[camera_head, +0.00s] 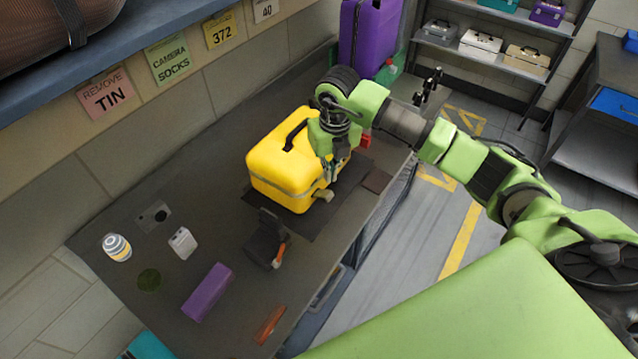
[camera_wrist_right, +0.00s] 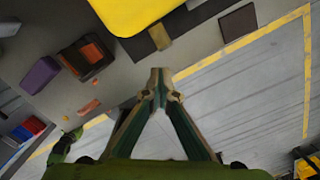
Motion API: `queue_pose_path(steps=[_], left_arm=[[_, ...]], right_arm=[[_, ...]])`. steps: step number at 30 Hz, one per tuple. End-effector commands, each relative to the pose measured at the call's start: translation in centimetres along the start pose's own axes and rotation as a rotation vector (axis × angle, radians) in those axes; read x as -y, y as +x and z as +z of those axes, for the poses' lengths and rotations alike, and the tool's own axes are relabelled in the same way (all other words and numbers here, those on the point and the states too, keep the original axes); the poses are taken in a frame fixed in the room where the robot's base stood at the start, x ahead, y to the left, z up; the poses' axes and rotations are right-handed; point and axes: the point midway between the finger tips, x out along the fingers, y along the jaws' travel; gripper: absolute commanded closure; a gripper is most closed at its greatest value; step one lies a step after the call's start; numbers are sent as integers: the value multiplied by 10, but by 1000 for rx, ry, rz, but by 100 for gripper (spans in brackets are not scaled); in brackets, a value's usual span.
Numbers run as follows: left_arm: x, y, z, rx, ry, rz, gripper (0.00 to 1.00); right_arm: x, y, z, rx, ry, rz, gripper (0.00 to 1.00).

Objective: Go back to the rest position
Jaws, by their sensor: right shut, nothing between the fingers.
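My right gripper (camera_head: 329,178) is in front of the yellow case (camera_head: 282,165), on its right side in the head view. In the right wrist view the fingertips of my right gripper (camera_wrist_right: 160,78) meet, with nothing between them. The yellow case (camera_wrist_right: 135,14) is at the top of that view, with a visible gap to the fingertips. The case stands upright on a dark mat, its black handle on top. Part of it is hidden behind my right wrist. My left gripper does not show in the head view.
The workbench (camera_head: 185,160) holds a dark tool holder (camera_head: 264,240), a purple box (camera_head: 207,292), a striped can (camera_head: 117,247) and a white box (camera_head: 183,243). A purple case (camera_head: 368,38) stands behind my right arm. Floor beside the bench (camera_head: 440,225) is clear.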

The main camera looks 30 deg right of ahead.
Motion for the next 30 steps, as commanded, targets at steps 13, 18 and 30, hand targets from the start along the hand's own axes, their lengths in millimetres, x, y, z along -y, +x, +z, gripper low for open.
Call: queue_pose_path(steps=[13, 18, 30], left_arm=[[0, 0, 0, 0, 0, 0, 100], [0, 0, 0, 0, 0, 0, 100], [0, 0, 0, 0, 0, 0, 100]], right_arm=[[3, -16, -1, -1, 3, -4, 100], [3, -16, -1, -1, 3, -4, 100], [-85, -6, -16, 29, -84, 282, 100]])
